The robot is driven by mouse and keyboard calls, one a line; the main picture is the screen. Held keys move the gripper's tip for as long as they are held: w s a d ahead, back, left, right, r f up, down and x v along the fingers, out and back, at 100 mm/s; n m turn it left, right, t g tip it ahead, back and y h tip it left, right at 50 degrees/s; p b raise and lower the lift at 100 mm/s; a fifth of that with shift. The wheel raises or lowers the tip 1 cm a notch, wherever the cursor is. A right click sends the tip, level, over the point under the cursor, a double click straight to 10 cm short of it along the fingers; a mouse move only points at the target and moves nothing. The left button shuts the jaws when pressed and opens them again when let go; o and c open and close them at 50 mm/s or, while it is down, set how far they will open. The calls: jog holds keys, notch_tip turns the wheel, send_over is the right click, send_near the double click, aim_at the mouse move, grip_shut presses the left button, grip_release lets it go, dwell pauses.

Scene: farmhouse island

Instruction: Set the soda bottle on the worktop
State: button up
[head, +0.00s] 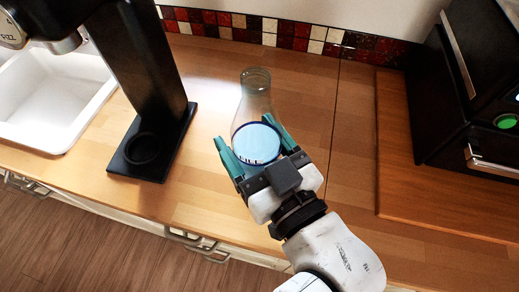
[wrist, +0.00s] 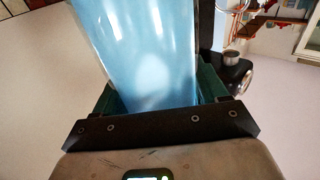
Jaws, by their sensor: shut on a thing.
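The bottle also fills the upper middle of the wrist view (wrist: 145,50), between the fingers. The wooden worktop (head: 215,70) lies beneath and around it. I cannot tell whether the bottle's base touches the worktop, since the gripper and label hide it.
A black stand (head: 150,130) with a flat base is left of the bottle, beside a white sink (head: 55,95). A black appliance (head: 470,100) stands at the right on a raised wooden board (head: 405,190). A red and white tile strip (head: 290,35) runs along the back. Bare worktop lies around the bottle.

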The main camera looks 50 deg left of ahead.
jog(key=w+a+f, duration=0.2)
jog(key=w+f, duration=0.1)
jog(key=f, duration=0.5)
jog(key=shift+w, duration=0.3)
jog(key=shift+f+b, duration=0.25)
jog(key=shift+b, duration=0.05)
jog(key=o, duration=1.6)
jog(key=shift+o, duration=0.2)
jog(key=b+v, duration=0.3)
jog(key=v, duration=0.9)
jog(key=shift+r+b, duration=0.2)
jog(key=shift+b, duration=0.1)
